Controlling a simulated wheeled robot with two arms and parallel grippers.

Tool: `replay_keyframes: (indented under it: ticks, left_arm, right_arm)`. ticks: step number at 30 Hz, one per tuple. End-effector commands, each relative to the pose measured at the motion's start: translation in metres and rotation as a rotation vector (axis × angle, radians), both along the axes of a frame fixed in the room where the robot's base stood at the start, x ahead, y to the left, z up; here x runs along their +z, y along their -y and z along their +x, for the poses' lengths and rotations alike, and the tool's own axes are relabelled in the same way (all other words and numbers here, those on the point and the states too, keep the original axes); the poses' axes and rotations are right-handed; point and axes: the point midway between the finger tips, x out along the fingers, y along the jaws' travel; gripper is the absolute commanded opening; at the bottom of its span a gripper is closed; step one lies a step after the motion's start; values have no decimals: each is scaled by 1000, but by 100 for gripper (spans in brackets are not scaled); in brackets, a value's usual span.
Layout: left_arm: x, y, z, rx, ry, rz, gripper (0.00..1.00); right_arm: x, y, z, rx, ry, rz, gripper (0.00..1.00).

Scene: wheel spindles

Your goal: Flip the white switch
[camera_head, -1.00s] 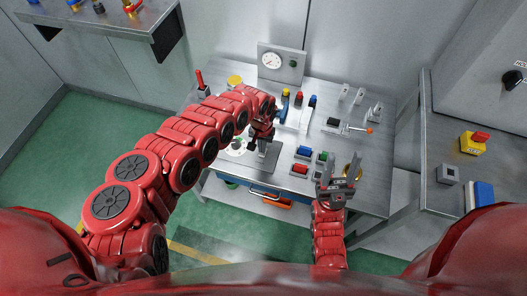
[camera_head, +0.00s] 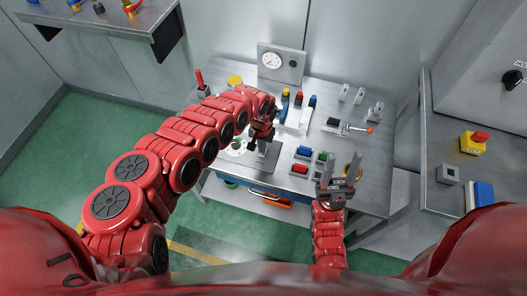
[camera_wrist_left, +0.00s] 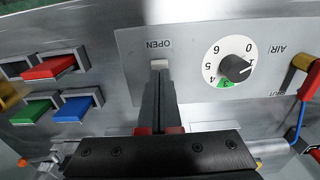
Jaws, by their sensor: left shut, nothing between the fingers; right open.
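The white switch (camera_wrist_left: 159,64) is a small pale block on a grey metal panel (camera_wrist_left: 128,45), below the word OPEN, in the left wrist view. My left gripper (camera_wrist_left: 160,78) is shut and empty, its fingertips right at the switch and covering its near side. I cannot tell whether they touch it. In the head view my left gripper (camera_head: 257,146) is over the worktable, and the switch is hidden or too small to make out. My right gripper (camera_head: 341,172) is open and empty above the table's front right.
A numbered dial with a black knob (camera_wrist_left: 235,68) is right of the switch. A red block (camera_wrist_left: 55,67) and green and blue ones sit left of it. A gauge box (camera_head: 280,62) stands at the table's back.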

Motion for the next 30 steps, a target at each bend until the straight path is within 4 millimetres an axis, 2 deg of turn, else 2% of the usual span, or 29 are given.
replay_keyframes:
  ticks: [30]
  left_arm:
    - [-15, 0, 0, 0, 0, 0, 0]
  right_arm:
    - [-13, 0, 0, 0, 0, 0, 50]
